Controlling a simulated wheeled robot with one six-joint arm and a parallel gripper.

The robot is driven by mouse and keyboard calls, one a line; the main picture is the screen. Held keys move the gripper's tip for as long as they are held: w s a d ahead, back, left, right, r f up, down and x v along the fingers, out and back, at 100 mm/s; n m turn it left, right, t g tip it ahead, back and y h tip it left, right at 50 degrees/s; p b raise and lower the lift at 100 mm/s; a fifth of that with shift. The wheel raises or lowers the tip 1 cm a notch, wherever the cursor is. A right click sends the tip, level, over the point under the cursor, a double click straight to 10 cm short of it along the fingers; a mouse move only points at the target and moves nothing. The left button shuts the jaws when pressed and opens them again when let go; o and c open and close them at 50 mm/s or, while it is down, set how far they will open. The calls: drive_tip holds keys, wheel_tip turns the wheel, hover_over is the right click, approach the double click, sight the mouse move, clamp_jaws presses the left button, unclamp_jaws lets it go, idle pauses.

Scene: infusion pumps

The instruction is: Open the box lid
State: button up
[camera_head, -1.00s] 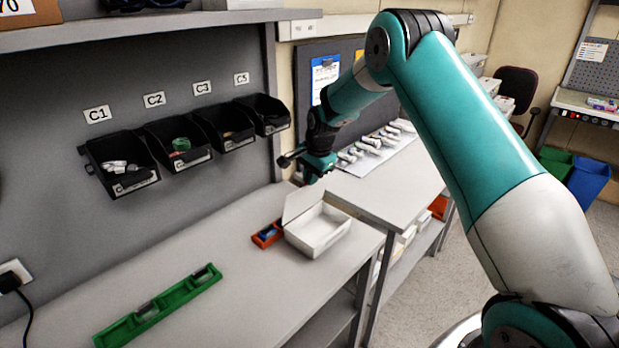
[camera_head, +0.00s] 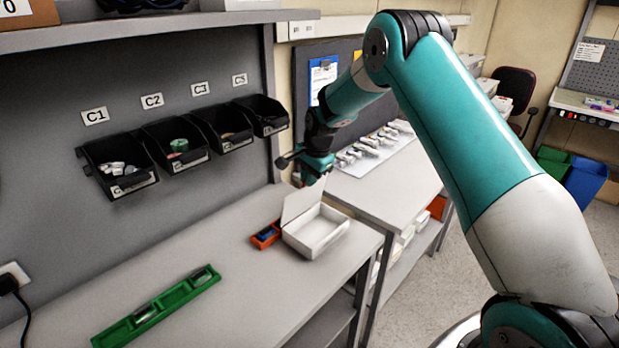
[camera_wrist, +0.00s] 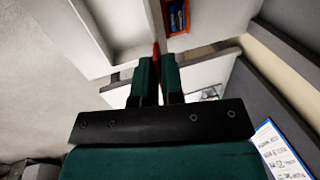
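The white box (camera_head: 318,236) stands on the grey workbench near its right end. Its lid (camera_head: 299,200) is raised, standing up and leaning back from the open box. My gripper (camera_head: 312,176) is just behind and above the lid's upper edge; I cannot tell whether it touches. The box also shows in the wrist view at the upper left (camera_wrist: 118,28), partly cut off.
An orange tray (camera_head: 266,236) with blue items sits left of the box. A green tray (camera_head: 160,305) lies at the front left. Black bins (camera_head: 118,166) hang on the back panel. A second bench (camera_head: 385,190) stands beyond. The bench middle is clear.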

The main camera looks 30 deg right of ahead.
drive_tip(key=o, duration=0.3)
drive_tip(key=shift+s+p+v, duration=0.25)
drive_tip(key=shift+p+v, duration=1.7)
drive_tip(key=shift+v, duration=1.4)
drive_tip(key=shift+s+p+v, duration=0.3)
drive_tip(key=shift+p+v, duration=1.7)
drive_tip(key=shift+v, duration=1.3)
drive_tip(key=shift+s+p+v, duration=0.25)
drive_tip(key=shift+p+v, duration=1.7)
drive_tip(key=shift+v, duration=1.4)
drive_tip(key=shift+d+f, duration=0.2)
drive_tip(key=b+v, duration=0.5)
drive_tip(key=v, duration=1.2)
drive_tip(key=shift+s+r, duration=0.1)
drive_tip(key=shift+r, duration=0.05)
